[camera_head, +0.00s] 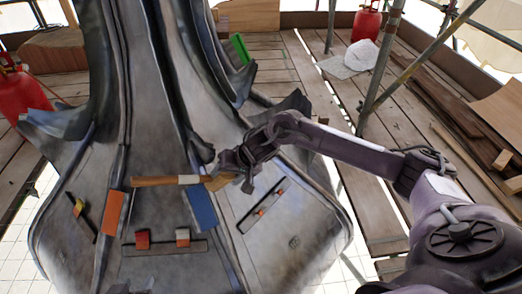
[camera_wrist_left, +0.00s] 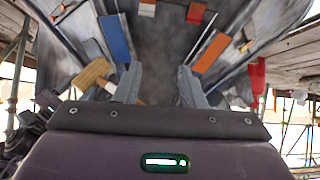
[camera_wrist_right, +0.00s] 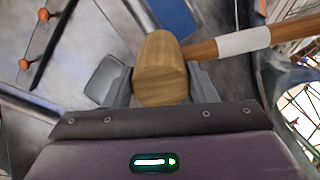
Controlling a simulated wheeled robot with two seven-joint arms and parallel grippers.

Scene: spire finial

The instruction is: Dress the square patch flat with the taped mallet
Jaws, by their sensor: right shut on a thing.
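The taped mallet (camera_head: 156,181) lies across my right gripper in the head view. It has a wooden handle with a white tape band (camera_wrist_right: 243,41) and a wooden head (camera_wrist_right: 161,62). My right gripper (camera_head: 232,176) is shut on the mallet, with the wooden head between its fingers in the right wrist view. The handle points left in the head view. The mallet head also shows in the left wrist view (camera_wrist_left: 92,74). I cannot surely pick out the square patch.
The grey metal spire (camera_head: 160,90) fills the middle. An orange strip (camera_head: 113,212) and a blue strip (camera_head: 201,209) lie on it. Scaffold poles (camera_head: 381,62) stand at right.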

